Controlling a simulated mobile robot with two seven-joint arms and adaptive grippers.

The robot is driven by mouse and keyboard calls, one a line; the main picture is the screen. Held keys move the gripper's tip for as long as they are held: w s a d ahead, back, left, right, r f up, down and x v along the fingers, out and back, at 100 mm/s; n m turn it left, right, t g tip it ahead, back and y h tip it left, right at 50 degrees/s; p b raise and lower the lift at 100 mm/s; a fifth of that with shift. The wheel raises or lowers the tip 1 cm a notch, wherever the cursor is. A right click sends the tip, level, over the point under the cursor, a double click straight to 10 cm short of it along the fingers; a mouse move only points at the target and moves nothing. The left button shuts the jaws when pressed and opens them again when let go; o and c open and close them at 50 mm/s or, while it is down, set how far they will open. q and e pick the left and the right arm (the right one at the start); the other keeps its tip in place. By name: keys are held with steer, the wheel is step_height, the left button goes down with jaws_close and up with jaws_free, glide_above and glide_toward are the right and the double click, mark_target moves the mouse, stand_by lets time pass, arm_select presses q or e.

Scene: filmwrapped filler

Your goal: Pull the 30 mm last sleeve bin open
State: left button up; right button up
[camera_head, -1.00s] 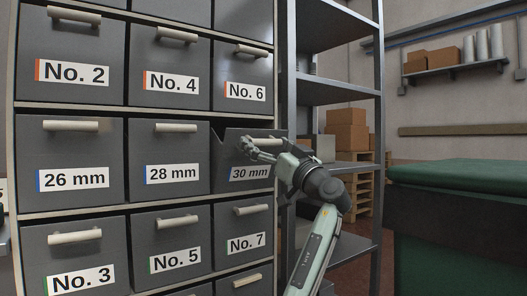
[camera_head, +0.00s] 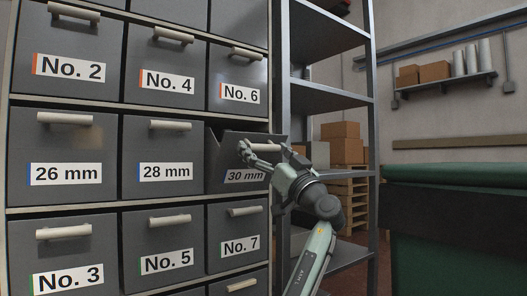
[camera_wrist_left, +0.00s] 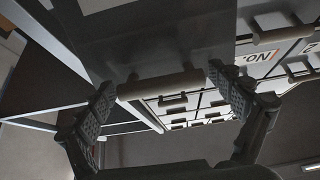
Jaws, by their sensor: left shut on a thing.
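The 30 mm bin (camera_head: 231,155) is a dark grey bin in the middle row at the right end of the cabinet. Its front tilts outward at the top, and a dark gap shows above it. Its label (camera_head: 245,176) is partly covered by my arm. My left gripper (camera_head: 258,151) is at its pale bar handle (camera_head: 268,147) and shut on it. In the left wrist view the handle (camera_wrist_left: 160,85) lies between the two finger pads, below the bin's grey front (camera_wrist_left: 165,45). My right gripper is out of view.
The 28 mm bin (camera_head: 140,142) to the left and the No. 6 (camera_head: 228,70) and No. 7 (camera_head: 222,225) bins above and below are closed. A metal shelf rack (camera_head: 370,120) stands close on the right. A green-topped bench (camera_head: 460,172) is farther right.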

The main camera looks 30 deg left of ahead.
arm_select(q)
steer(key=o, duration=1.4)
steer(key=shift+c, duration=0.2)
steer(key=v, duration=1.2)
